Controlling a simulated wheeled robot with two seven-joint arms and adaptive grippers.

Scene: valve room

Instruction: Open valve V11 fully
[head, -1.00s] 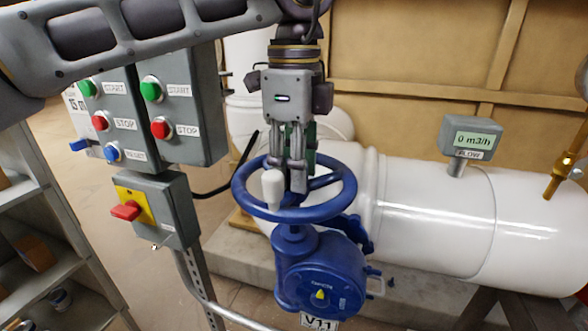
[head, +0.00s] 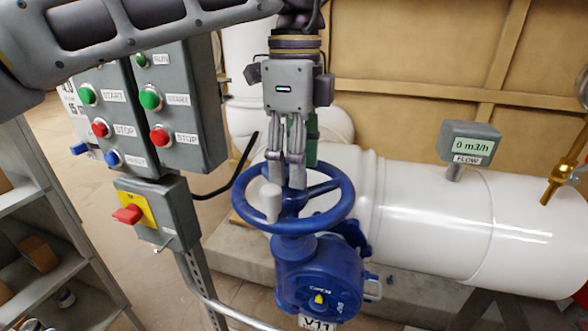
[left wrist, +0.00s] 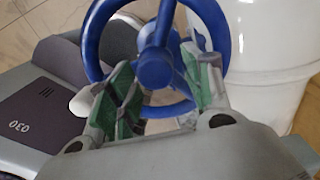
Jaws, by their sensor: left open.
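The blue handwheel (head: 338,208) of valve V11 sits on a blue gearbox (head: 305,270) with a yellow indicator and a "V11" tag (head: 318,322). A white knob (head: 271,202) stands on the wheel's near left rim. My left gripper (head: 286,186) points down over the wheel, its fingers just right of the knob. In the left wrist view, its green-padded fingers (left wrist: 160,100) are spread apart, with the wheel (left wrist: 92,40) and its hub beyond them. The white knob (left wrist: 85,101) shows partly behind the left finger. I cannot tell whether a finger touches the wheel. My right gripper is not in view.
A flow meter (head: 470,142) reading 0 m3/h stands on the white pipe (head: 430,215). Control boxes (head: 175,110) with start and stop buttons and a red switch (head: 128,214) are at left. A shelf (head: 60,260) stands at lower left, and a brass fitting (head: 565,165) at far right.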

